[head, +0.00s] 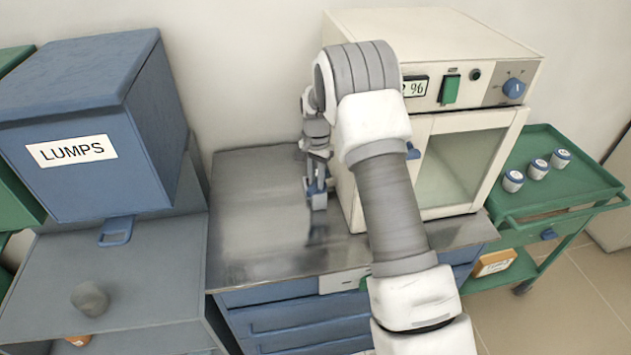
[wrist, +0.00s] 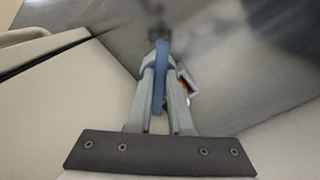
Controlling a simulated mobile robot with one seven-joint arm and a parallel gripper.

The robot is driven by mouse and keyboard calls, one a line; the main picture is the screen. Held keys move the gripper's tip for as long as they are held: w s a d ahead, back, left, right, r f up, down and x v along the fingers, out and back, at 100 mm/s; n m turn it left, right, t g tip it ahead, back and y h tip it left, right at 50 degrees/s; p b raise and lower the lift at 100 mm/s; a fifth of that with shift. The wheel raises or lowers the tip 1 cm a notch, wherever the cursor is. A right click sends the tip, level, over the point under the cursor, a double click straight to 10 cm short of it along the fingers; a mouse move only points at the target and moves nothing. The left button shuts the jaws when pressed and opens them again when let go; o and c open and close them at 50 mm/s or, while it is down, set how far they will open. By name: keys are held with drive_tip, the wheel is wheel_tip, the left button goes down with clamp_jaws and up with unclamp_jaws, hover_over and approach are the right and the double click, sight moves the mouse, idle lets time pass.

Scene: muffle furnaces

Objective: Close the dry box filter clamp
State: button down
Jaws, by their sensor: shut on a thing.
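The dry box (head: 440,45), a cream cabinet with a glass door, stands on the metal bench top. My gripper (head: 318,196) is beside its left side, low over the bench. In the wrist view my gripper (wrist: 160,72) is shut on a narrow blue lever (wrist: 161,60), which seems to be the filter clamp's handle. A pale part with a bit of orange (wrist: 187,86) shows just right of the fingers. The filter and the rest of the clamp cannot be made out, so I cannot tell the clamp's state.
The bench top (head: 250,215) is bare to the left of the dry box. A blue bin labelled LUMPS (head: 85,185) stands further left, with a grey lump (head: 90,299) before it. A green cart (head: 590,180) with 3 small jars (head: 538,169) is at right.

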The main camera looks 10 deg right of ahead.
drive_tip(key=n, duration=0.2)
drive_tip(key=n+b, duration=0.1)
drive_tip(key=n, duration=0.1)
drive_tip(key=shift+s+d+n, duration=0.1)
drive_tip(key=shift+d+n, duration=0.1)
drive_tip(key=shift+n, duration=0.1)
drive_tip(key=shift+d+n, duration=0.15)
drive_tip(key=shift+n, duration=1.65)
drive_tip(key=c, duration=0.8)
unclamp_jaws()
drive_tip(key=shift+r, duration=8.75)
